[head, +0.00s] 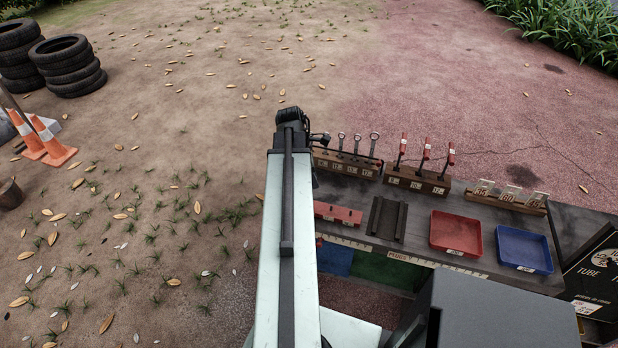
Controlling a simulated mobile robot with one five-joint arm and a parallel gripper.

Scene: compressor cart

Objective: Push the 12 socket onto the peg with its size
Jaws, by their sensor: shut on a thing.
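My arm reaches forward from the bottom of the head view, and its dark far end stands near the left end of the tool bench. My gripper is not clearly seen; the arm hides it and whatever it may hold. A red block with small white labels (345,214) lies on the bench just right of my arm, its left end close to the arm's edge. It may carry the pegs, but its labels are too small to read. I cannot make out the 12 socket or its peg.
On the bench (395,257) are a wooden rack of ring-topped tools (345,163), a rack of red-handled tools (416,180), a dark grooved block (387,219), a red tray (456,233), a blue tray (524,249) and a card holder (505,197). Cones and tyres (70,65) stand far left.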

